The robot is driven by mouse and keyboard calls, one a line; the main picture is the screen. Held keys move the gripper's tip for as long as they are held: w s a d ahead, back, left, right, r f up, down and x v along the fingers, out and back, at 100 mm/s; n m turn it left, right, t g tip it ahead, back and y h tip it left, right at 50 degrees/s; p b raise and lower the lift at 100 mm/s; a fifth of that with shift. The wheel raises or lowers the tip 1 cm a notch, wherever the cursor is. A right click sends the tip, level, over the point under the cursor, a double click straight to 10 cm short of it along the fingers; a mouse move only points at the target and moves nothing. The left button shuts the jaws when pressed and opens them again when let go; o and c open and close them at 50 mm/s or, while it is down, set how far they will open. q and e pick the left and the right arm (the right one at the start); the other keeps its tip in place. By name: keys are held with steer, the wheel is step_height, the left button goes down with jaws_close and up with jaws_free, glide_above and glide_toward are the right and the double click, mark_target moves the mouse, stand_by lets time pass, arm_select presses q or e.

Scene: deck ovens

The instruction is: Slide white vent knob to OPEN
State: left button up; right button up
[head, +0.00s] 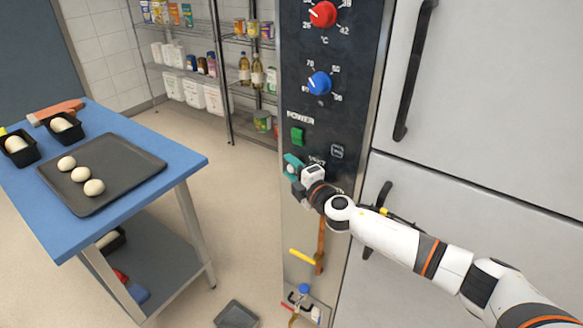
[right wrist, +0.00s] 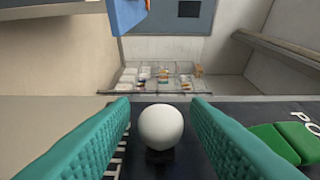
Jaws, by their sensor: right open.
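The white vent knob (right wrist: 161,127) is a round white ball on the dark control panel. In the right wrist view it sits between the two teal fingers of my right gripper (right wrist: 160,130), with a gap visible on each side. In the head view my right gripper (head: 293,167) is at the panel, below the green power switch (head: 297,136). The knob is small and partly hidden by the gripper there. The vent lettering is mostly covered, so I cannot read the knob's setting. My left gripper does not show.
The panel (head: 335,50) also carries a red knob (head: 322,14) and a blue knob (head: 319,83). Oven doors with black handles (head: 415,70) are to the right. A blue table (head: 185,160) with a dough tray (head: 135,150) stands left. Shelves (head: 228,90) are behind.

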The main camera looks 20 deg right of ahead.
steer(key=shift+w, duration=0.2)
steer(key=shift+c, duration=0.2)
jaws_close()
steer(key=shift+s+d+f, duration=0.15)
steer(key=shift+s+d, duration=0.05)
steer(key=shift+s, duration=0.15)
steer(key=s+d, duration=0.2)
steer(key=shift+s, duration=0.35)
